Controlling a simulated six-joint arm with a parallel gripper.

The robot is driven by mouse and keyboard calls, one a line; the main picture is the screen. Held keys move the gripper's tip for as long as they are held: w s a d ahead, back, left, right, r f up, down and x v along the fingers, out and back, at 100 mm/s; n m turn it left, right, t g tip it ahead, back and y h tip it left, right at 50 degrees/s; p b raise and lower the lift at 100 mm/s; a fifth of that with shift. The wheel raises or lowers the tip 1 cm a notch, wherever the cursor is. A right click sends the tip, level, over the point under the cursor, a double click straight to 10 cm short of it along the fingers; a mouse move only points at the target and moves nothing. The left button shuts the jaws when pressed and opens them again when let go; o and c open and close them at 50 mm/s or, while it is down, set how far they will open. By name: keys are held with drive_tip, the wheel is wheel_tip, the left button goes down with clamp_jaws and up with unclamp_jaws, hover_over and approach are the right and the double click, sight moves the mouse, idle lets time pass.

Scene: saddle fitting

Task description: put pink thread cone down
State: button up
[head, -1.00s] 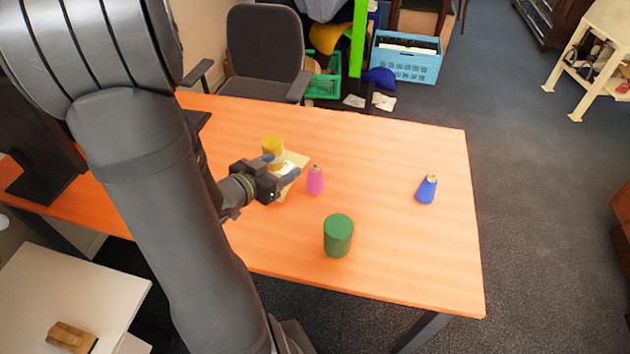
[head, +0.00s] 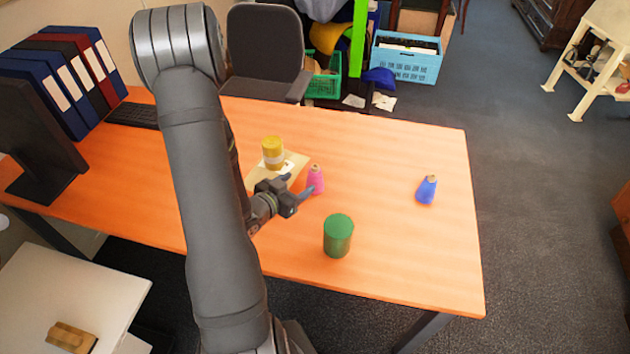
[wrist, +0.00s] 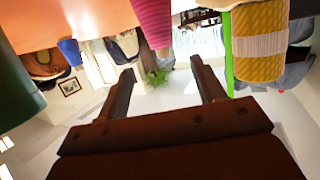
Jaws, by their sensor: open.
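The pink thread cone (head: 316,180) stands upright on the orange table, just right of my gripper. My gripper (head: 300,184) is open and empty, with its fingers pointing towards the cone; I cannot tell if they touch it. In the wrist view, which is upside down, the cone (wrist: 152,22) shows beyond the two spread fingers (wrist: 162,68), with a gap between them and it.
A yellow cylinder with a pale band (head: 272,152) stands on a beige board (head: 262,180) behind my gripper. A green cylinder (head: 338,236) stands in front right. A blue cone (head: 426,190) stands far right. The table between the pink and blue cones is clear.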

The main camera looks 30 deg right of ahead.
sight(319, 170)
drive_tip(key=x, duration=0.6)
drive_tip(key=shift+d+f, duration=0.1)
drive_tip(key=shift+d, duration=0.1)
drive_tip(key=shift+f+x, duration=0.15)
drive_tip(key=shift+x, duration=1.2)
drive_tip(key=shift+f+x, duration=0.15)
drive_tip(key=shift+x, duration=1.25)
drive_tip(key=shift+a, duration=0.2)
drive_tip(key=shift+c, duration=0.4)
drive_tip(key=c, duration=1.1)
drive_tip(key=shift+r, duration=0.15)
